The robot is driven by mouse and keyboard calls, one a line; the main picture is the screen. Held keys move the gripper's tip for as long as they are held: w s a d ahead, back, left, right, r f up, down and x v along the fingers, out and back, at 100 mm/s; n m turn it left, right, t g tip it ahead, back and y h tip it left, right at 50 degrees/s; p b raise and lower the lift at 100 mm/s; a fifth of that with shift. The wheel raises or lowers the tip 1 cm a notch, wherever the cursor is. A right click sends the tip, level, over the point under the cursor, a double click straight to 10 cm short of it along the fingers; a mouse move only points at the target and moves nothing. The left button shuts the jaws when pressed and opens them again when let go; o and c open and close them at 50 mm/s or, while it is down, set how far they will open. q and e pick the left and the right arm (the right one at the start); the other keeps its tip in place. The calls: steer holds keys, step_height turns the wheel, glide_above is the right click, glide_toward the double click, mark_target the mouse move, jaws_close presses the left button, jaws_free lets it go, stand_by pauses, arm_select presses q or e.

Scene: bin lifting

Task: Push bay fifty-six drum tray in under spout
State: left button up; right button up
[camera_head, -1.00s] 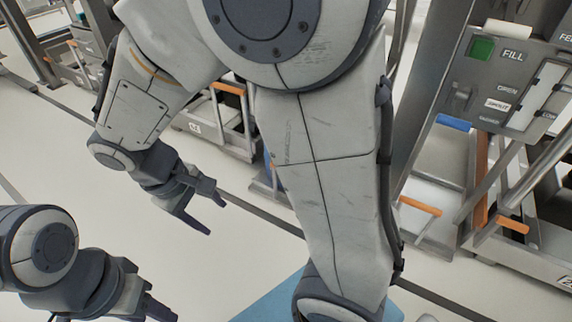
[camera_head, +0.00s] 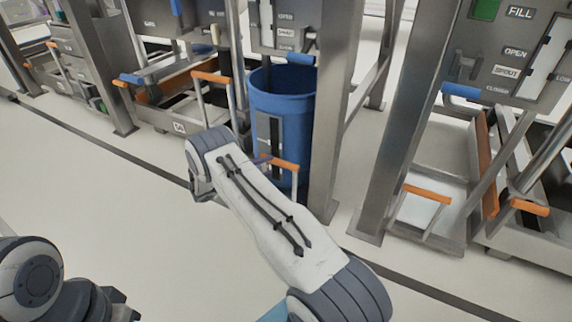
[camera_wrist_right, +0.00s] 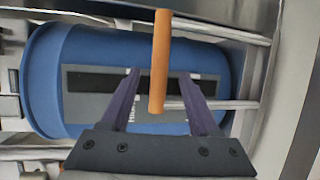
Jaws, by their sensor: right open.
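A blue drum (camera_head: 283,95) stands upright in the bay at centre, under a panel. It also shows in the right wrist view (camera_wrist_right: 45,85), with a dark label panel on its side. An orange handle (camera_head: 284,164) stands in front of the drum; the wrist view shows its bar (camera_wrist_right: 160,40) too. My right gripper (camera_wrist_right: 160,74) is open, with the bar between its two fingers; I cannot tell whether they touch. My right forearm hides most of this gripper and the tray below the drum in the head view. My left gripper (camera_head: 122,308) is partly cut off at bottom left.
Steel posts (camera_head: 345,110) flank the drum's bay. A tray marked 14 (camera_head: 180,127) with an orange handle stands to its left. An open bay with an orange handle (camera_head: 428,193) and a FILL panel (camera_head: 510,50) is at right. The floor in front is clear.

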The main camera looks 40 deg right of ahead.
mark_target(284, 161)
steer(key=d+b, duration=0.1)
steer(key=d, duration=0.1)
steer(key=d+f+b, duration=0.1)
steer(key=d+b, duration=0.1)
steer(key=d, duration=0.1)
steer(key=d+b, duration=0.1)
steer(key=d, duration=0.2)
steer(key=shift+d+f, duration=0.15)
steer(key=shift+f, duration=0.25)
steer(key=shift+d+b, duration=0.3)
steer(key=shift+d, duration=0.1)
steer(key=shift+c, duration=0.4)
jaws_close()
